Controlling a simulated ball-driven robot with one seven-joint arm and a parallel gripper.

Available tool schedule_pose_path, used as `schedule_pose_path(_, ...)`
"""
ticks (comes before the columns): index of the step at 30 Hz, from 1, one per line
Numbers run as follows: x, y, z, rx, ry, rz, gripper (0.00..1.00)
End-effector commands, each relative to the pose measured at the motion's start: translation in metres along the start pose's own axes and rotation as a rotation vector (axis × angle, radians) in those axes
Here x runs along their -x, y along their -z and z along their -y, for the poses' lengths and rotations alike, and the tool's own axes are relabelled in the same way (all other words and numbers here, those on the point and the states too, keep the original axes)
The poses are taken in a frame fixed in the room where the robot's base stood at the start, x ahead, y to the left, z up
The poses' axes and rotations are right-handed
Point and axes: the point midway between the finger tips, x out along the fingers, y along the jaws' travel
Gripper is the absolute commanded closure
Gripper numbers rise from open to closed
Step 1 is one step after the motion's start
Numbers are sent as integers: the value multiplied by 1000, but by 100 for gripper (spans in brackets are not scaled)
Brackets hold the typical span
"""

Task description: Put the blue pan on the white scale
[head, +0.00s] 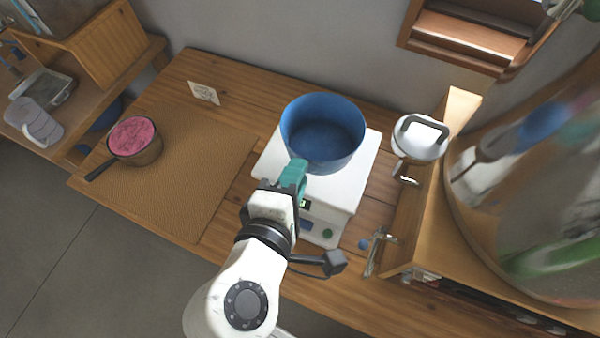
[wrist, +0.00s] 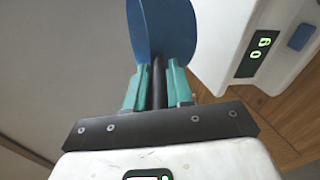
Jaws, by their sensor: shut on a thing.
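The blue pan (head: 322,130) is upright over the white scale (head: 345,193) in the head view. From these views I cannot tell whether its base touches the scale's top. My gripper (head: 297,174) is at the near left side of the pan, with teal fingers. In the wrist view my gripper (wrist: 158,85) is shut on the pan's dark handle, and the blue pan (wrist: 162,28) shows just beyond the fingers. The white scale (wrist: 228,45) is to the right there, with a lit green display.
A pan with pink contents (head: 134,137) sits on a woven mat (head: 200,165) at the left. A white lidded pot (head: 418,138) stands right of the scale, by a wooden box wall (head: 415,220). A large shiny vessel (head: 530,190) fills the right side. The mat's middle is clear.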

Motion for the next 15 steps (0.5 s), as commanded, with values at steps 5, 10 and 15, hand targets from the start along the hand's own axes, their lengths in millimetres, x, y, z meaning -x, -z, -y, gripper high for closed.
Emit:
schedule_pose_path(5, -27, 5, 14, 0, -2, 2, 100)
schedule_pose_path(10, -37, 7, 19, 0, -3, 1, 100)
schedule_pose_path(15, -50, 11, 37, 5, 1, 1, 100)
